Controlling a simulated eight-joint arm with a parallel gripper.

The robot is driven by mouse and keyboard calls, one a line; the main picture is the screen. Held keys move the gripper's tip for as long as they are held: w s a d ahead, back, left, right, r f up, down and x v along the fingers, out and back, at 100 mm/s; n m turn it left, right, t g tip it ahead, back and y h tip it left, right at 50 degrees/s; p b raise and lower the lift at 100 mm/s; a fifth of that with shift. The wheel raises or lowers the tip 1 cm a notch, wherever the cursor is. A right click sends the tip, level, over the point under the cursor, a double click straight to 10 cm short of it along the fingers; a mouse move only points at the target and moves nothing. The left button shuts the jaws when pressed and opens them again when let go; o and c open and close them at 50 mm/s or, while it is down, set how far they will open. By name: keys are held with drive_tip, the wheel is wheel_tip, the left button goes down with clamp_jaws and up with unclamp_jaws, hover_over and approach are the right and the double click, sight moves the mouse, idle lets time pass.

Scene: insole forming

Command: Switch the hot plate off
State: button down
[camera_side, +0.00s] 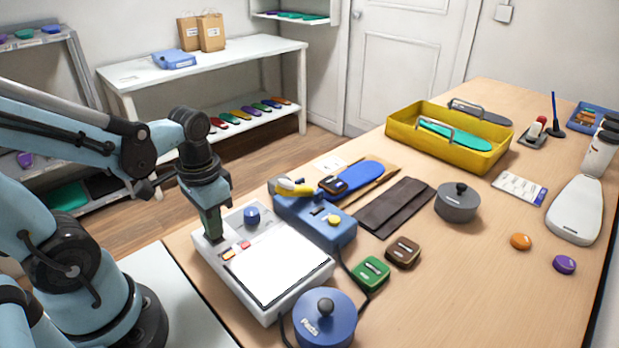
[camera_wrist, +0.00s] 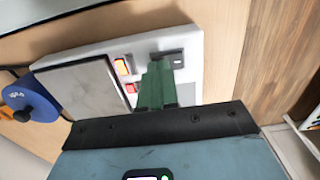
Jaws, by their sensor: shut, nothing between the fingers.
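The hot plate (camera_side: 309,289) is a white unit with a pale square heating surface, at the near left of the bench. A dark switch (camera_wrist: 177,60) sits at the panel's corner in the wrist view. My green gripper (camera_side: 213,236) is shut and empty, pointing down at that corner. The fingertips (camera_wrist: 158,62) overlap the switch's edge; I cannot tell whether they touch it. The knob is hidden in the wrist view.
A blue pot labelled Pads (camera_side: 325,320) stands close by the hot plate's near side. A blue device (camera_side: 318,222) with a yellow-grey part stands behind it. Green (camera_side: 370,274) and brown (camera_side: 403,253) blocks lie to the right. A yellow tray (camera_side: 448,145) stands farther back.

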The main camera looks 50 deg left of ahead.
drive_tip(key=shift+f, duration=0.25)
drive_tip(key=shift+r, duration=3.55)
drive_tip(key=shift+w+d+f+t, duration=0.1)
drive_tip(key=shift+w+d+t, duration=0.05)
drive_tip(key=shift+w+t, duration=0.25)
drive_tip(key=w+d+r+t, duration=0.1)
drive_tip(key=w+d+t, duration=0.2)
drive_tip(key=w+t, duration=0.3)
drive_tip(key=shift+w+d+r, duration=0.25)
drive_tip(key=shift+d, duration=0.1)
